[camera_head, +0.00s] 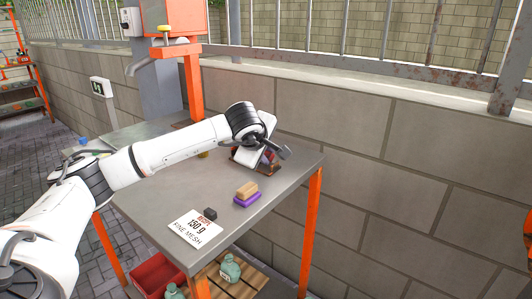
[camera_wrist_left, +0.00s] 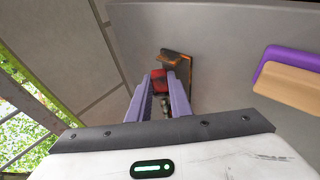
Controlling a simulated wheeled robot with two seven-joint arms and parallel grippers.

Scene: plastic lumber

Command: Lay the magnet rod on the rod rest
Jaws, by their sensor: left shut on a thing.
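My left gripper (camera_head: 270,153) is over the far right part of the grey metal table, and its two pale fingers show in the left wrist view (camera_wrist_left: 163,84). They are shut on a red piece, which I take to be the magnet rod (camera_wrist_left: 159,76). Its lower part between the fingers looks dark and is mostly hidden. An orange-brown bracket, seemingly the rod rest (camera_wrist_left: 176,55), stands right by the fingertips. I cannot tell whether the rod touches it. In the head view the arm hides most of both. My right gripper is not in view.
A block wall (camera_head: 345,150) runs close behind. The table's middle is clear.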

